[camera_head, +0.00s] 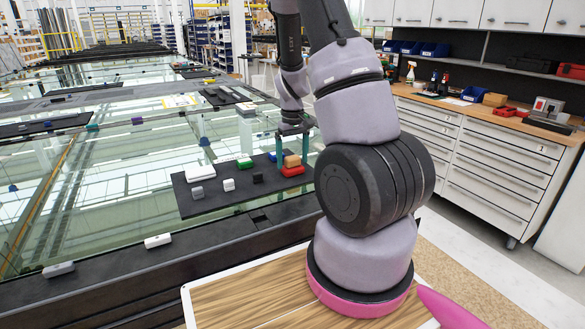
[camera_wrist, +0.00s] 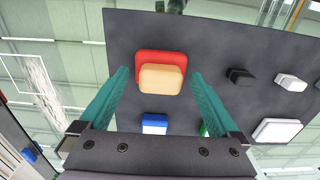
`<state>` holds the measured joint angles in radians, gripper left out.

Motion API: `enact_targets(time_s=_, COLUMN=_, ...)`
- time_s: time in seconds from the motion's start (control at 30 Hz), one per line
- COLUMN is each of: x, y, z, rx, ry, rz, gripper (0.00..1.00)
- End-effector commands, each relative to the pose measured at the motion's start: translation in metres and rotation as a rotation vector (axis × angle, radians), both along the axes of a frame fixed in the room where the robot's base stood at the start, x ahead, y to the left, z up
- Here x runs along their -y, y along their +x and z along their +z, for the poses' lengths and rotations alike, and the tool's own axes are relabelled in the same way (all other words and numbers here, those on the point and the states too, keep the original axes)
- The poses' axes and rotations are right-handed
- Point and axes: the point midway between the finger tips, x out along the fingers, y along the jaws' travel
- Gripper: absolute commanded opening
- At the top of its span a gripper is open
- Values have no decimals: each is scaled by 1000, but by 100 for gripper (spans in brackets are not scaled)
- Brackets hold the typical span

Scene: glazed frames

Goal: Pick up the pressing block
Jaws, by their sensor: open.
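A tan block (camera_head: 291,160) appears to rest on top of a red block (camera_head: 292,171) near the right edge of a dark mat (camera_head: 215,203). Which block is the pressing block is not marked. In the wrist view the tan block (camera_wrist: 161,78) covers much of the red block (camera_wrist: 160,57). My gripper (camera_head: 293,149) is open above them, its green fingers pointing down. In the wrist view my gripper (camera_wrist: 159,73) has one finger on each side of the tan block, with gaps visible on both sides.
A blue block (camera_wrist: 154,123) and a partly hidden green block (camera_wrist: 203,130) lie close by. A black block (camera_wrist: 241,77), a small white block (camera_wrist: 290,82) and a larger white block (camera_wrist: 277,131) are on the mat. The mat lies on a glass-topped frame (camera_head: 120,188).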

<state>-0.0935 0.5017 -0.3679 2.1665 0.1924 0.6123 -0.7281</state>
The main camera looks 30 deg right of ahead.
Motion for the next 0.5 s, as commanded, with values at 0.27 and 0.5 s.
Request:
enact_targets(time_s=0.27, x=0, y=0, z=0, rx=1, ry=0, rz=0, gripper=63)
enact_targets(time_s=0.5, x=0, y=0, z=0, rx=1, ry=0, rz=0, gripper=0)
